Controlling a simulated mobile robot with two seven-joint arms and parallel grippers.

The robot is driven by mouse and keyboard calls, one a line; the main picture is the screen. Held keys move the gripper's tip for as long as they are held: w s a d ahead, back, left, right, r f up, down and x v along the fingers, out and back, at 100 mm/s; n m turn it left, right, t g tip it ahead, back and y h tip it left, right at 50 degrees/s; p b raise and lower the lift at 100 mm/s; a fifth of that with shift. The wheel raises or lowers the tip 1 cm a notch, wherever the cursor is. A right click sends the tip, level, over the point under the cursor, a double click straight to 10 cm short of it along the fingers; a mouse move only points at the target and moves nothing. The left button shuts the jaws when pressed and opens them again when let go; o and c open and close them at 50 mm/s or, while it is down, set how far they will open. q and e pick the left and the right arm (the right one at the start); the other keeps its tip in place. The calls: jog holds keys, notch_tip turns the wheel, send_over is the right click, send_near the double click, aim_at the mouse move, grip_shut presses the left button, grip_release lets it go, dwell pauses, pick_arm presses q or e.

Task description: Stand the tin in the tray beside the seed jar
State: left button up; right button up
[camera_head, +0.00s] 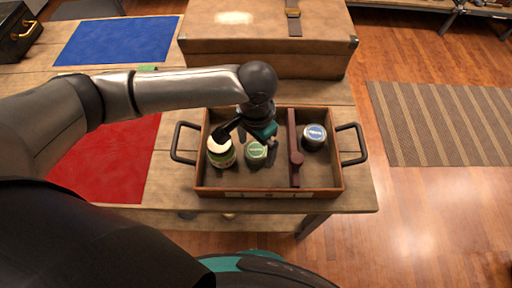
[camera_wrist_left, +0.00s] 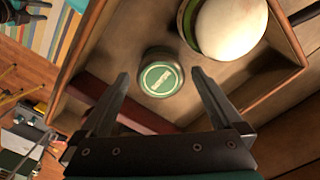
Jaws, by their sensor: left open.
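A wooden tray (camera_head: 214,192) with dark side handles stands on the table. On its left side stands a green jar with a cream lid (camera_head: 221,146), also large in the left wrist view (camera_wrist_left: 232,28). To its right stands a small green-lidded tin (camera_head: 256,153), upright and a little apart from the jar. My left gripper (camera_head: 247,146) is open above these two. In the left wrist view the tin (camera_wrist_left: 160,75) shows between and beyond the open fingertips (camera_wrist_left: 160,74), not gripped. A dark shape at that view's upper left may be my right gripper (camera_wrist_left: 24,11).
A dark red divider (camera_head: 295,158) crosses the tray. A brown case (camera_head: 262,45) stands behind the tray. Red (camera_head: 108,160) and blue (camera_head: 115,40) mats lie flat to the left.

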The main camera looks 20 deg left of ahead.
aim_at(256, 150)
pick_arm(q)
notch_tip(256, 150, up, 10)
jog(key=p, duration=0.2)
jog(key=shift+r, duration=0.25)
dwell(0.3)
